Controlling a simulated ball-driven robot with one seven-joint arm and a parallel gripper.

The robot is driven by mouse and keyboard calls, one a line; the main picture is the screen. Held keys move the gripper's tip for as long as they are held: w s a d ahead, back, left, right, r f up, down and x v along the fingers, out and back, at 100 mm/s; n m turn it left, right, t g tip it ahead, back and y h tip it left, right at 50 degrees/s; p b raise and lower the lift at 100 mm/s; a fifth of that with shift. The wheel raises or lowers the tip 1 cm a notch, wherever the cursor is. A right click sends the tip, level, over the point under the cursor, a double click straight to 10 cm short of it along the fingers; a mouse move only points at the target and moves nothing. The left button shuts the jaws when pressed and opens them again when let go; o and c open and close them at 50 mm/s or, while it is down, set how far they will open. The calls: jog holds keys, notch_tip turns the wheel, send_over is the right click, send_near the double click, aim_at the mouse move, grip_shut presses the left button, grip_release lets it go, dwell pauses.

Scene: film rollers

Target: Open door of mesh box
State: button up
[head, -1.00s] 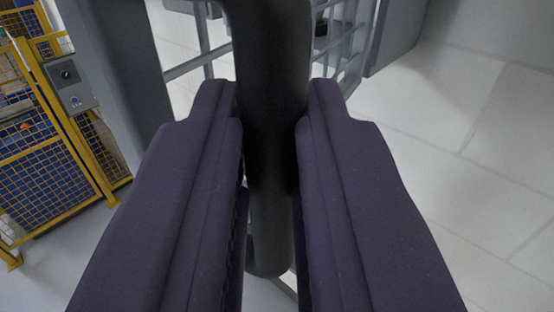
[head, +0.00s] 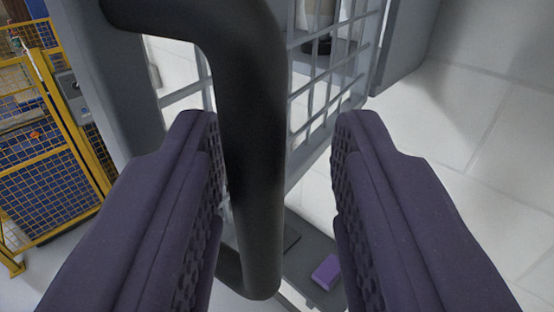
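A thick black bar handle (head: 255,150) runs down the middle of the view, bent at its top and bottom toward a grey frame post (head: 110,80) on the left. My gripper (head: 278,130) is open, its two dark purple padded fingers on either side of the handle. The left finger is close to the handle or touching it; I cannot tell which. A clear gap shows between the handle and the right finger. Behind the handle is the grey mesh (head: 325,80) of the box, partly hidden by the handle and fingers.
A yellow-framed mesh fence (head: 50,150) with a grey control box (head: 75,95) stands at the left. A purple block (head: 327,272) lies on a grey surface low between the fingers. A dark object (head: 318,40) shows behind the mesh. Pale tiled floor (head: 480,150) lies clear at the right.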

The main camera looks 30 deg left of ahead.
jog(key=b+v, duration=0.1)
jog(key=v, duration=0.6)
jog(key=shift+s, duration=0.1)
